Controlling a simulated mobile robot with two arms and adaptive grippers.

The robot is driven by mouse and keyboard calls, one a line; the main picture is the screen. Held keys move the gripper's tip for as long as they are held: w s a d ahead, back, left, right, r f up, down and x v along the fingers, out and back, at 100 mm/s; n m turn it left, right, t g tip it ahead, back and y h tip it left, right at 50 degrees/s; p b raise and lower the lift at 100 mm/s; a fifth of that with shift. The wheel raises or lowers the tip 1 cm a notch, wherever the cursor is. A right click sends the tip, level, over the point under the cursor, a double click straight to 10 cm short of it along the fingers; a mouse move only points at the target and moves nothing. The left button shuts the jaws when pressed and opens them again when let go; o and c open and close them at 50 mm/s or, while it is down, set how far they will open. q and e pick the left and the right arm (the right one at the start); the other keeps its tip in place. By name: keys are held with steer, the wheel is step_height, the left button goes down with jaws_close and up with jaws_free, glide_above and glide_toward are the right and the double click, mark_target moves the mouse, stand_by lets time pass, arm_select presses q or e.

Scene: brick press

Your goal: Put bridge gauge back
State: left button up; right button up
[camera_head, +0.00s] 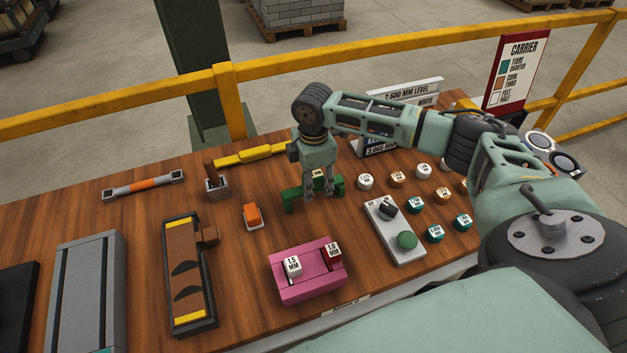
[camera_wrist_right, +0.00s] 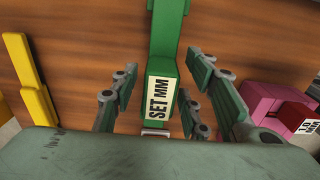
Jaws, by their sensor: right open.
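The green bridge gauge (camera_head: 292,198) stands on the wooden table, just behind the pink block. My right gripper (camera_head: 318,192) reaches down over its middle, pointing down, and hides part of it. In the right wrist view the gauge (camera_wrist_right: 166,50) runs between the spread fingers (camera_wrist_right: 160,88), and its white label reads "SET MM". The right gripper is open, with its fingers on both sides of the gauge; gaps still show beside it. My left gripper is out of view.
The pink block (camera_head: 308,292) holds white and red gauge pieces. A grey button box (camera_head: 392,228) and several labelled round pots (camera_head: 435,233) are to the right. A yellow tool (camera_head: 250,156) lies behind left; an orange-topped piece (camera_head: 252,215) sits left. Bare wood lies between.

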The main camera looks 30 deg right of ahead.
step_height(320, 180, up, 12)
steer(key=b, duration=0.2)
steer(key=shift+f+b, duration=0.1)
steer(key=shift+b, duration=0.3)
steer(key=shift+r, duration=0.25)
